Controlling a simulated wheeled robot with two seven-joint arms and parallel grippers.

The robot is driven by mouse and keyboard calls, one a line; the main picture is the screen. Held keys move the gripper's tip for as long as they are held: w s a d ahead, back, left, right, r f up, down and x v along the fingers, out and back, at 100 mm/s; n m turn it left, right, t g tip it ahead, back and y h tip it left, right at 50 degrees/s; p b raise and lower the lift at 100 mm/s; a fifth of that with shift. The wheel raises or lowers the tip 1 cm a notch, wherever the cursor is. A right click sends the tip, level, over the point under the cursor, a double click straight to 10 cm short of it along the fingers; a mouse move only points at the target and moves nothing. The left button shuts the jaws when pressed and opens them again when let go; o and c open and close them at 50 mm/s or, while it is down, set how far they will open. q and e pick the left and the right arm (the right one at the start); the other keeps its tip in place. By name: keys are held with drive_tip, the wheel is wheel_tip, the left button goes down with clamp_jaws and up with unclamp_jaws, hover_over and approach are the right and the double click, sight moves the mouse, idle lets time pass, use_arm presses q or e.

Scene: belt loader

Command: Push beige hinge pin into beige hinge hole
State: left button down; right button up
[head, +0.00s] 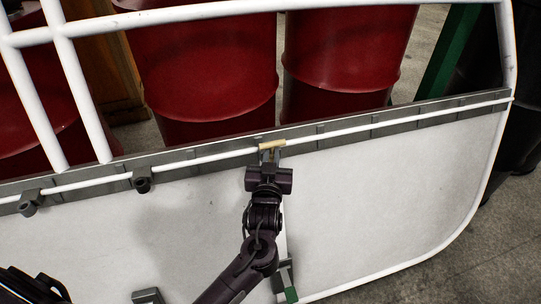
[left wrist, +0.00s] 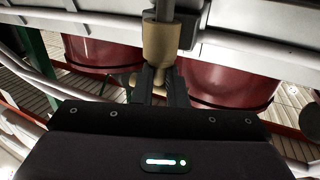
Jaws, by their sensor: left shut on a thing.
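My left gripper (head: 270,156) is shut on the beige hinge pin at the white rail of the panel, near the middle of the head view. The beige piece (head: 272,145) lies in line with the rail. In the left wrist view the wide beige cylinder (left wrist: 160,42) sits just beyond the fingertips (left wrist: 158,82), with a grey rod running up from it. A narrower beige part shows between the fingers. The fingers and the cylinder hide where pin and hole meet, so I cannot tell how deep the pin sits.
The white panel (head: 380,190) has a grey hinge strip (head: 390,122) along its top edge. Two dark brackets (head: 142,180) sit on the rail to the left. Red drums (head: 205,60) stand behind the panel. Floor shows at the lower right.

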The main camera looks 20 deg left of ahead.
use_arm(q)
drive_tip(key=shift+w+d+f+p, duration=0.1)
drive_tip(key=shift+d+f+p, duration=0.1)
drive_tip(key=shift+p, duration=0.25)
idle(0.6)
drive_tip(key=shift+r, duration=0.1)
drive_tip(key=shift+f, duration=0.35)
idle(0.8)
drive_tip(key=c, duration=1.4)
unclamp_jaws()
drive_tip(key=shift+v, duration=3.95)
